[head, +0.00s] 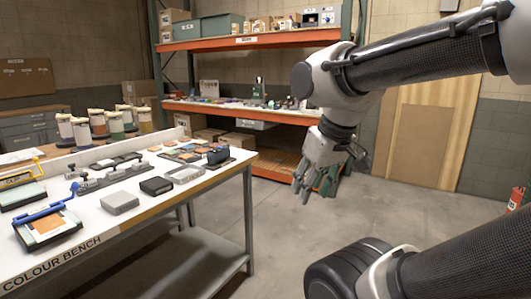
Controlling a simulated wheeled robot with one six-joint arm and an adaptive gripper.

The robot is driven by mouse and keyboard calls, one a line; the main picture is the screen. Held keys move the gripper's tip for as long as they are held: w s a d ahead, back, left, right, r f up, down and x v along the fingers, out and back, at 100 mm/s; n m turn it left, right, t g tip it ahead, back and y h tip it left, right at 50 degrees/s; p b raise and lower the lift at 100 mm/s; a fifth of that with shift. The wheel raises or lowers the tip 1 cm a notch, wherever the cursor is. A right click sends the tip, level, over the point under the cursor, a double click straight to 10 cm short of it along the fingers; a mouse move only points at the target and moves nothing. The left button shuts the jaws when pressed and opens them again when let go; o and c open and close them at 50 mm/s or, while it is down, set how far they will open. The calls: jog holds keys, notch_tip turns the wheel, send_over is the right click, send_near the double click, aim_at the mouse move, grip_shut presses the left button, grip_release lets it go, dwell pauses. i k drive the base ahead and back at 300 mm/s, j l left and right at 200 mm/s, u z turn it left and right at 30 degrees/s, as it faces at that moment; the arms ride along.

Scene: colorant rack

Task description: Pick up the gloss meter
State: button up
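Several small box-shaped devices stand in a row on the colour bench at left. They are a grey box (120,202), a black box (156,186), a lighter grey box (184,173) and a dark upright device (218,156). I cannot tell for certain which is the gloss meter; no label on them is readable. My gripper (313,190) hangs over the open floor to the right of the bench, pointing down, apart from all of them. Its fingers look spread, with nothing visible between them.
An orange-and-green rack (250,42) stands behind. The floor (270,235) right of the bench is clear.

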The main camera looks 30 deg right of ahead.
aim_at(216, 155)
jog(key=z, duration=0.3)
jog(key=i+l+u, duration=0.3)
jog(key=i+l, duration=0.45)
jog(key=i, duration=0.2)
jog(key=i+l+u, duration=0.35)
jog(key=i+l, duration=0.55)
jog(key=l, duration=0.1)
